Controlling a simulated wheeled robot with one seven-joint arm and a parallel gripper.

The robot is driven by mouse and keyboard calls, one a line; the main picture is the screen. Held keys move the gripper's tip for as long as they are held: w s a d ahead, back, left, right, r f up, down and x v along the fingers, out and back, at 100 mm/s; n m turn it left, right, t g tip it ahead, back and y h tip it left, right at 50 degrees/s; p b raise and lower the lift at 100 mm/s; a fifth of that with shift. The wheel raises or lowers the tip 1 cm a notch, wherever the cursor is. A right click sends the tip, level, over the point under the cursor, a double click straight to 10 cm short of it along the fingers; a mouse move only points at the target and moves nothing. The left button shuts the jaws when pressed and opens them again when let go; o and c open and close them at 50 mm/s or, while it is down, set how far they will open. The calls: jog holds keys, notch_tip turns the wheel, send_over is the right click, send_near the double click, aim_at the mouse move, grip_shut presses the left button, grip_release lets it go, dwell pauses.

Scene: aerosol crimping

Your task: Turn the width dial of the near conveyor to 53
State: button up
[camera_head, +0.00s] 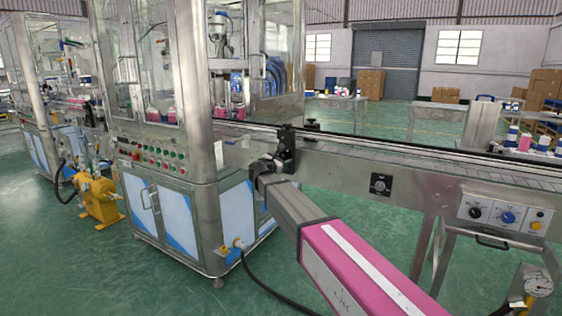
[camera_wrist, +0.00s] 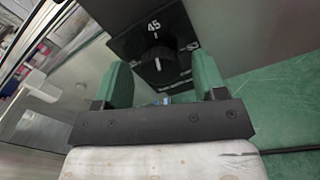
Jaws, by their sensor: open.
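In the wrist view, a black round dial knob (camera_wrist: 158,67) with a white pointer line sits on a dark plate (camera_wrist: 126,46). The white number 45 shows above the knob. My gripper (camera_wrist: 162,73) is open, with one green finger on each side of the knob; I cannot tell whether either touches it. In the head view, the near conveyor (camera_head: 340,164) runs to the right, and the end of my arm is by its side at the left. The fingers are not clear there. A black plate with a round knob (camera_head: 380,184) is on the conveyor's side, right of my arm.
A control box (camera_head: 506,215) with black and blue knobs is on the conveyor's right part. A steel machine cabinet (camera_head: 175,210) stands left of my arm. A black bracket (camera_head: 287,142) rises at the conveyor edge. A pressure gauge (camera_head: 538,285) is at the lower right.

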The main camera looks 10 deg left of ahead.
jog(key=c, duration=0.9)
jog(key=shift+m, duration=0.3)
jog(key=shift+m, duration=7.5)
